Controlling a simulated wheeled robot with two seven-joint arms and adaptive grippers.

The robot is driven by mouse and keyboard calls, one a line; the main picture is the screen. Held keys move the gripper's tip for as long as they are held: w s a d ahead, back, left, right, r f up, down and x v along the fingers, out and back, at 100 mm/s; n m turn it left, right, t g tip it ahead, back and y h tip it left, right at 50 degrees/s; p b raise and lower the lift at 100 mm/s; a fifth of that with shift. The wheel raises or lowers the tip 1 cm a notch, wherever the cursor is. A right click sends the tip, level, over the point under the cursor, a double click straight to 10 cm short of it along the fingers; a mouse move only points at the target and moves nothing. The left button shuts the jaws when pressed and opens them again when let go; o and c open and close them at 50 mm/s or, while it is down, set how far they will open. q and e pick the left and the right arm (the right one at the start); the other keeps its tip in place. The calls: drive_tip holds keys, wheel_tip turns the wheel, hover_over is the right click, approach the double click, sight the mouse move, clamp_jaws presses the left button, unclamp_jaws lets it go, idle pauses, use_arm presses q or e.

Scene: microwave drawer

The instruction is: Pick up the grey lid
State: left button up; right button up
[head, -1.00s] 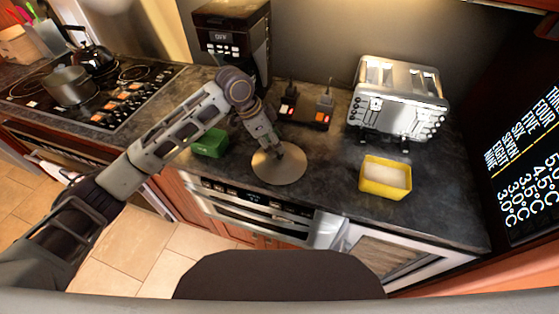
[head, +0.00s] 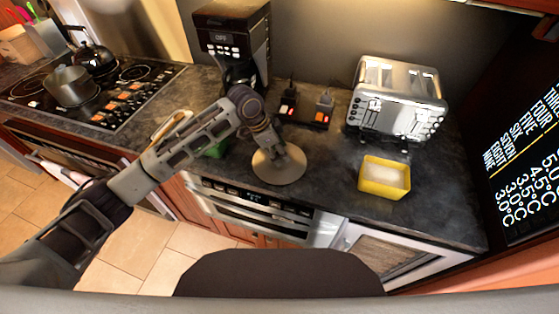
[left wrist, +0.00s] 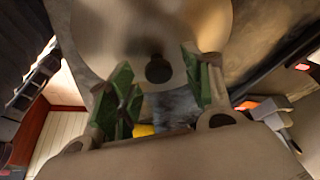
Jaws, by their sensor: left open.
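The grey lid (head: 275,176) is a round disc lying flat on the dark counter near its front edge. In the left wrist view the lid (left wrist: 110,35) fills the upper middle, with its dark knob (left wrist: 158,70) showing between my fingers. My left gripper (head: 287,156) is over the lid, reaching down from above. In the left wrist view the gripper (left wrist: 160,85) is open, with a green-padded finger on each side of the knob and nothing held. In the head view the gripper hides the knob. My right gripper is not in view.
A yellow container (head: 384,188) stands right of the lid, with a toaster (head: 398,95) behind it. A coffee maker (head: 232,45) and a small device with red lights (head: 305,113) stand behind. A green box (head: 217,150) is partly hidden by my arm. A pot (head: 70,86) sits on the stove.

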use_arm(q)
clamp_jaws()
drive_tip(key=shift+r, duration=0.15)
idle(0.4)
wheel_tip(320, 180, up, 10)
drive_tip(key=shift+b, duration=0.4)
idle(0.8)
